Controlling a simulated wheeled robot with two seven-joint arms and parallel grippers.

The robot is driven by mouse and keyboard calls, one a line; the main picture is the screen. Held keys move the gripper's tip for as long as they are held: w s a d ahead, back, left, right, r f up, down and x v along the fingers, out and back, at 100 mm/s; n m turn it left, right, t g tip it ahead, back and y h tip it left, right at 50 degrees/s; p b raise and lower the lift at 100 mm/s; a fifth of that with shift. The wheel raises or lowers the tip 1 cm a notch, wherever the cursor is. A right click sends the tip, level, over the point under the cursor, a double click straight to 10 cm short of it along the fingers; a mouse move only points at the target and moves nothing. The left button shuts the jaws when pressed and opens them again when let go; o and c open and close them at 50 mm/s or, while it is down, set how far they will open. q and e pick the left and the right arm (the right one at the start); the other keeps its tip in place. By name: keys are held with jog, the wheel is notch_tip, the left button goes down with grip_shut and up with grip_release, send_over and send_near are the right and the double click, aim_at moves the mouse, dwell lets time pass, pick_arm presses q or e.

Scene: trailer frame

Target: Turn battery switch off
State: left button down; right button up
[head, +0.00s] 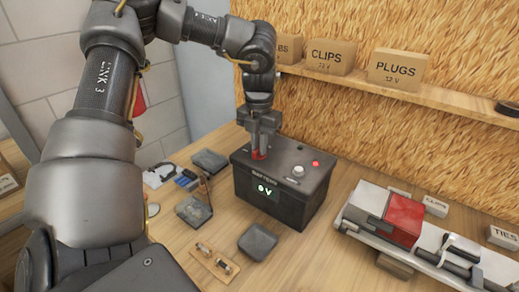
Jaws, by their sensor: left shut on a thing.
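A dark battery box (298,208) stands on the wooden bench in the middle of the head view. Its front display (265,190) reads what looks like "0 V". On its top are a pale round knob (298,171) and a lit red lamp (316,164). My left gripper (260,153) points down over the box's top left part. It is shut on a small red switch handle (258,155), mostly hidden between the fingers. My right gripper is not in view.
A trailer frame part with a red block (404,220) lies to the right of the box. Grey trays (258,241) and small parts lie to the left and in front. A shelf with labelled boxes (398,69) runs behind.

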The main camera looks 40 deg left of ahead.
pick_arm(q)
jog(key=n+b, duration=0.1)
jog(key=n, duration=0.1)
jog(key=shift+f+n+b, duration=0.15)
jog(key=shift+n+b, duration=0.15)
jog(key=shift+b, duration=0.05)
jog(key=shift+n, duration=0.5)
jog(key=shift+b, duration=0.3)
jog(key=n+b, duration=0.2)
jog(key=shift+n, duration=0.4)
jog(key=shift+n+b, duration=0.55)
jog(key=shift+n, duration=0.65)
